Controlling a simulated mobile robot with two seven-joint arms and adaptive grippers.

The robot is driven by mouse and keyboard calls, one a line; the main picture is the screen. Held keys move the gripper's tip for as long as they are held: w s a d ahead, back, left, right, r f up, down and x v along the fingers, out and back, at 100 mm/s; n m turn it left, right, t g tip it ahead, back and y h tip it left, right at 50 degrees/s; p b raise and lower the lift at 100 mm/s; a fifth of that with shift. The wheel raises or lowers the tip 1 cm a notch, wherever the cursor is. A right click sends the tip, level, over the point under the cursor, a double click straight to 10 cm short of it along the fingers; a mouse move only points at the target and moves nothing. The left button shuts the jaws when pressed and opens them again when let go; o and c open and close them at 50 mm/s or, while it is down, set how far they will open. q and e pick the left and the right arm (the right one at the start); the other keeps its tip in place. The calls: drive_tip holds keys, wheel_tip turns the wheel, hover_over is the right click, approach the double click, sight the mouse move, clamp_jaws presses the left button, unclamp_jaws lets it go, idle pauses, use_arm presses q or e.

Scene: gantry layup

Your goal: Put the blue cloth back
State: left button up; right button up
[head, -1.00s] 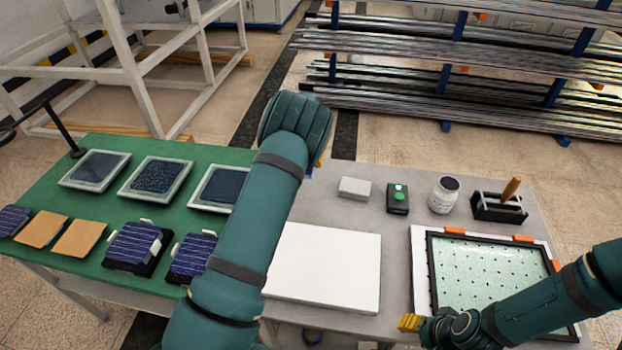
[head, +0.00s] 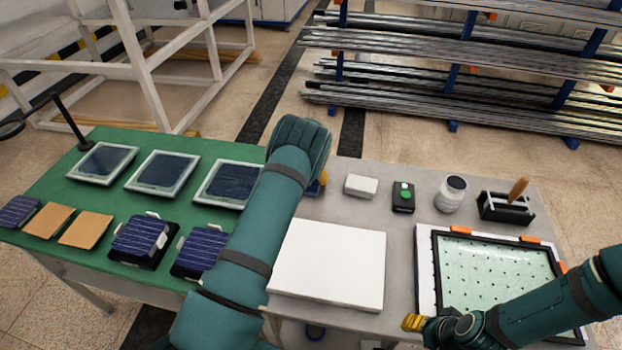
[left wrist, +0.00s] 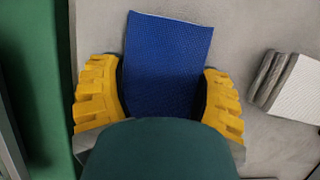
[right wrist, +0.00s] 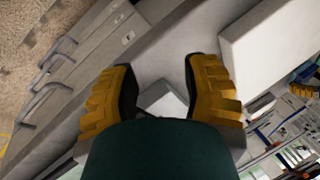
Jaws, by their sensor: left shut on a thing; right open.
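The blue cloth (left wrist: 165,60) shows in the left wrist view as a textured blue rectangle between the yellow fingers of my left gripper (left wrist: 162,100), which is shut on it. Grey tabletop lies around it in that view; I cannot tell whether the cloth touches the table. In the head view only a small blue corner of the cloth (head: 312,188) shows beside a yellow finger, and my left arm hides the rest. My right gripper (right wrist: 160,90) is open and empty; in the head view it is low, left of the black-framed plate (head: 490,275).
A white slab (head: 330,265) lies right of my left arm. Framed panels (head: 163,172) and cells fill the green mat (head: 80,200).

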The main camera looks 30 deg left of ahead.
use_arm(q)
drive_tip(key=o, duration=1.1)
drive_tip(key=shift+f, duration=0.1)
use_arm(e)
drive_tip(key=shift+f, duration=0.1)
use_arm(q)
drive_tip(key=shift+o, duration=0.2)
drive_tip(key=shift+r, duration=0.2)
use_arm(e)
drive_tip(key=shift+r, duration=0.2)
use_arm(q)
drive_tip(key=p+v, duration=0.1)
drive_tip(key=v, duration=1)
use_arm(e)
drive_tip(key=shift+r, duration=0.55)
use_arm(q)
drive_tip(key=shift+s+r, duration=0.25)
drive_tip(key=shift+r, duration=0.15)
